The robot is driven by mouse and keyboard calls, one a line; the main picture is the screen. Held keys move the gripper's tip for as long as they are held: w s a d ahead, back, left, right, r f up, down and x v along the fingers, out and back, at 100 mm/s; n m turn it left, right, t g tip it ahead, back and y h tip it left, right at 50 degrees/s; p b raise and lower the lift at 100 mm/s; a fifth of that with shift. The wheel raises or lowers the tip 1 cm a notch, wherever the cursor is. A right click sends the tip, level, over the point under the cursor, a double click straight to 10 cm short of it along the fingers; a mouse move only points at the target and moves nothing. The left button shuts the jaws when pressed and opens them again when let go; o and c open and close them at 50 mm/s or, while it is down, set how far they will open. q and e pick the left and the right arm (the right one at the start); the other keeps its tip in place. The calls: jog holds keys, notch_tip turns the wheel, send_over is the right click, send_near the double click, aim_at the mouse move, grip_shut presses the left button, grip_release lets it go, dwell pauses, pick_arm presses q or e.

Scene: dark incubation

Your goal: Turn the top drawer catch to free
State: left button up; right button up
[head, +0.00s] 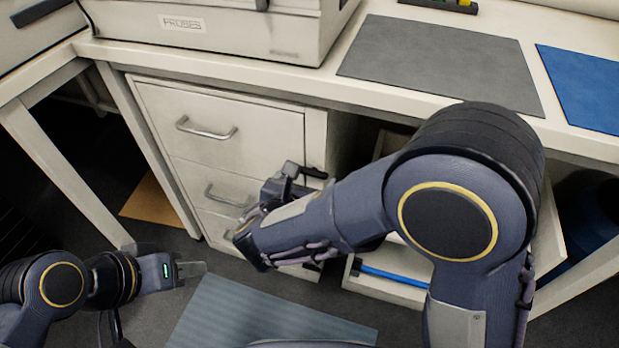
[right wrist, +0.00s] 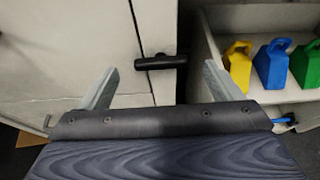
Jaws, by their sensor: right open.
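The white drawer cabinet (head: 245,125) stands under the bench, with its top drawer (head: 235,110) closed. The black top drawer catch (head: 316,172) is on the cabinet's right edge, partly hidden by my right gripper in the head view. In the right wrist view the catch (right wrist: 161,62) lies about level and crosses the drawer's side seam. My right gripper (head: 298,172) is open, and its two fingers (right wrist: 160,85) stand either side of the catch in that picture. Contact cannot be told. My left gripper (head: 192,268) is low at the left, away from the cabinet; its jaw gap is unclear.
An open shelf right of the drawers holds yellow (right wrist: 238,66), blue (right wrist: 272,64) and green (right wrist: 306,65) containers. The bench leg (head: 65,170) stands at left. A grey mat (head: 440,60) and a blue mat (head: 590,85) lie on the bench. My right arm hides the lower drawers partly.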

aim_at(313, 173)
jog(key=shift+x, duration=1.4)
